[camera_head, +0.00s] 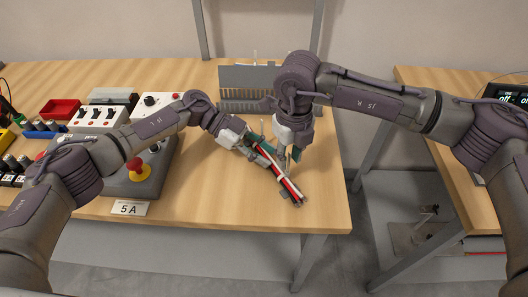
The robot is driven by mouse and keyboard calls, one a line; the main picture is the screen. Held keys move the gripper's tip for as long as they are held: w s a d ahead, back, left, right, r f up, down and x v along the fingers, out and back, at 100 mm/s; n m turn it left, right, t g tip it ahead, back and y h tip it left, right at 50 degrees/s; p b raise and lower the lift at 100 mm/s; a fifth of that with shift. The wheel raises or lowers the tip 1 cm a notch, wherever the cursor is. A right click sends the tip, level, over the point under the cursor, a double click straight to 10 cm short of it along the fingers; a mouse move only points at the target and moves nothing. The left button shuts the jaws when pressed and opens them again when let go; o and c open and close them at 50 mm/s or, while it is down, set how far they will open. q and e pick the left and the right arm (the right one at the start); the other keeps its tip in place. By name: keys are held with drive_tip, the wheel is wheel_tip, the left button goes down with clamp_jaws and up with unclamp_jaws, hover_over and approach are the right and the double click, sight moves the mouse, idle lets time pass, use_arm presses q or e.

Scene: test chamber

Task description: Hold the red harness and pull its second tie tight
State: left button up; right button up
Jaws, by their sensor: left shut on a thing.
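The red harness (289,187), a bundle with red and white wires and dark parts, lies slantwise near the right end of the wooden table. My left gripper (256,149) is shut on its upper left end. My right gripper (291,154) points down just above the middle of the harness, close beside the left gripper. Its fingertips are small and partly merge with the harness, so I cannot tell whether they grip anything. The second tie is too small to make out.
A grey slotted rack (247,80) stands behind the grippers. A grey box with a red emergency button (135,165) and a "5 A" label (129,208) are to the left, with switch boxes and a red tray (61,109) beyond. A gap separates the right table (435,82).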

use_arm(q)
drive_tip(key=shift+s+a+f, duration=0.15)
drive_tip(key=shift+a+f, duration=0.05)
drive_tip(key=shift+f, duration=0.4)
use_arm(e)
drive_tip(key=shift+d+r, duration=0.1)
drive_tip(key=shift+r, duration=2.85)
use_arm(q)
drive_tip(key=o, duration=1.1)
use_arm(e)
drive_tip(key=shift+w+f, duration=0.1)
drive_tip(key=shift+w, duration=0.05)
use_arm(q)
drive_tip(key=shift+w, duration=0.2)
drive_tip(key=shift+r, duration=0.15)
